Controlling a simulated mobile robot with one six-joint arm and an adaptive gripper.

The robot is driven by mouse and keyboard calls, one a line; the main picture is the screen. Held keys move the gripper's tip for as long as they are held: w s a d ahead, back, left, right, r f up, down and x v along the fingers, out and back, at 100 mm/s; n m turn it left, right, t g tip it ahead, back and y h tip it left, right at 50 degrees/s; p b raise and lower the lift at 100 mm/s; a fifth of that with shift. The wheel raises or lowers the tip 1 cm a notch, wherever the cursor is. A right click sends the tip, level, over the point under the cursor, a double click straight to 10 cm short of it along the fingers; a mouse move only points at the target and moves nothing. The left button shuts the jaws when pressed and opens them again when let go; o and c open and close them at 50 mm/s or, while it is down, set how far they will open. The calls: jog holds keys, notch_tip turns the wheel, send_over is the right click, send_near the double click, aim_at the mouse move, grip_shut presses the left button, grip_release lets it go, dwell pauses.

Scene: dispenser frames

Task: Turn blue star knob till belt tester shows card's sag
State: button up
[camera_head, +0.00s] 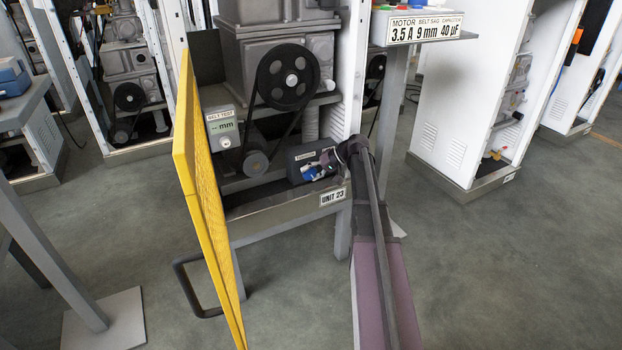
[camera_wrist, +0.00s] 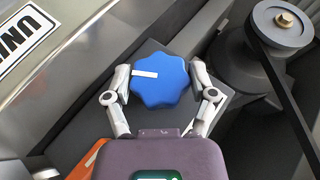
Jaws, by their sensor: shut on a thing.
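The blue star knob (camera_wrist: 159,80) shows in the wrist view with a white mark across its left side. My gripper (camera_wrist: 160,82) is shut on it, one finger at each side. In the head view the knob (camera_head: 311,173) is small and partly covered by my gripper (camera_head: 322,168). It sits on a dark tensioner block (camera_head: 298,158). The belt tester (camera_head: 222,130) is a pale box left of the large pulley. Its display shows dashes before "mm". The card (camera_head: 425,27) at the upper right reads motor 3.5 A, belt sag 9 mm, capacitor 40 µF.
A yellow mesh guard door (camera_head: 205,200) stands open on the left of Unit 23. The large belt pulley (camera_head: 288,77) and belt are above the block. A small pulley (camera_wrist: 282,24) and belt run close to my gripper's right. The unit's metal front edge (camera_head: 285,205) lies below.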

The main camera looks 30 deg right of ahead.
dwell(0.3)
jog(key=o, duration=1)
jog(key=shift+o, duration=0.2)
jog(key=shift+a+r+p, duration=0.1)
jog(key=shift+p, duration=0.35)
